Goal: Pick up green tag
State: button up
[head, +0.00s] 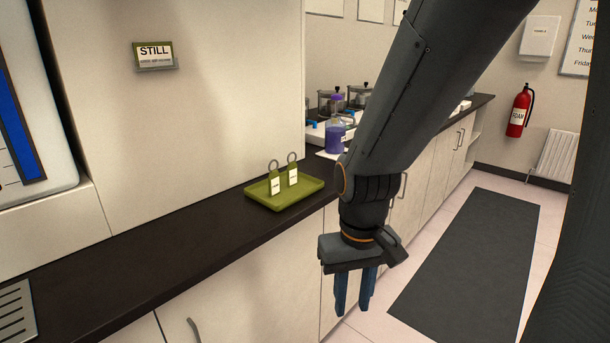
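A green tray (300,197) sits on the dark counter left of my arm in the head view. Two green tags with white labels and ring tops stand upright in it, side by side. The left green tag (275,186) is a little nearer, and the right green tag (292,176) a little farther back. My gripper (353,306) points down in front of the counter, to the right of the tray and lower in the picture. Its two blue fingers are apart with nothing between them. It touches neither tag.
The dark counter (150,254) is bare left of the tray, up to a metal grille (15,312). A purple-filled container (334,138) stands behind the tray near my arm. A wall sign reads STILL (154,52). A grey mat (470,255) lies on open floor at right.

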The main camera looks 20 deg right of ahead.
aim_at(292, 166)
jog(key=z, duration=1.7)
jog(key=i, duration=1.45)
jog(key=u, duration=2.3)
